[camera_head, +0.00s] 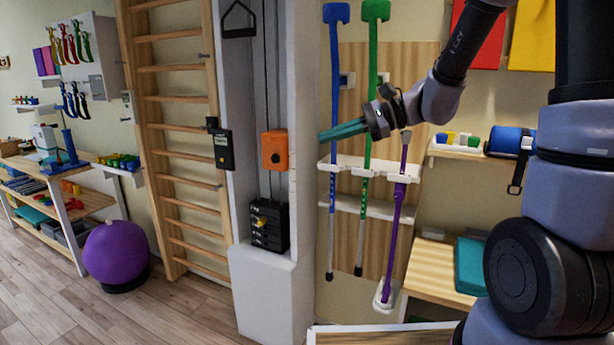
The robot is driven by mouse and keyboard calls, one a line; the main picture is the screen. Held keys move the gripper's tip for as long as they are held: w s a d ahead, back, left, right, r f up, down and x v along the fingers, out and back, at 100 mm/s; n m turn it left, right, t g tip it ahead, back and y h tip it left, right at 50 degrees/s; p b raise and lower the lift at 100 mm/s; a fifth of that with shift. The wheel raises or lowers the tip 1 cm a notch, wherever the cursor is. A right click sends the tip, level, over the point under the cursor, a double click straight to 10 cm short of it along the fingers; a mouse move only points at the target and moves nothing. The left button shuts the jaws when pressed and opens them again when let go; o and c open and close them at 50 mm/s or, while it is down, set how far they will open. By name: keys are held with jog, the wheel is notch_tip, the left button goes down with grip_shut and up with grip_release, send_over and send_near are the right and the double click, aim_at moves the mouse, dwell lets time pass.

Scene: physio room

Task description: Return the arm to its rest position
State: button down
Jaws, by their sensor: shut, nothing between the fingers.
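My arm comes in from the upper right and bends down to its wrist near the middle of the head view. My gripper (340,131) has teal fingers that point left and are closed together, with nothing between them. It is held in the air in front of the wall panel, beside the white pulley column (305,110). In the picture the fingertips are close to the column's edge; I cannot tell how far apart they are in depth.
Blue (335,100), green (371,80) and purple (393,240) crutches stand in a white rack behind my wrist. Wooden wall bars (180,153), a purple ball (116,250) and shelves are at left. A wooden bench (425,285) is below. Floor at lower left is clear.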

jog(key=s+d+r+n+t+h, duration=0.3)
jog(key=s+d+h, duration=0.3)
jog(key=d, duration=0.3)
jog(key=s+d+r+n+t+h, duration=0.2)
jog(key=s+d+r+n+h, duration=0.2)
jog(key=d, duration=0.6)
jog(key=s+h, duration=0.2)
jog(key=s, duration=0.1)
jog(key=shift+s+d+t, duration=0.15)
jog(key=shift+s+t, duration=0.05)
jog(key=shift+t, duration=0.2)
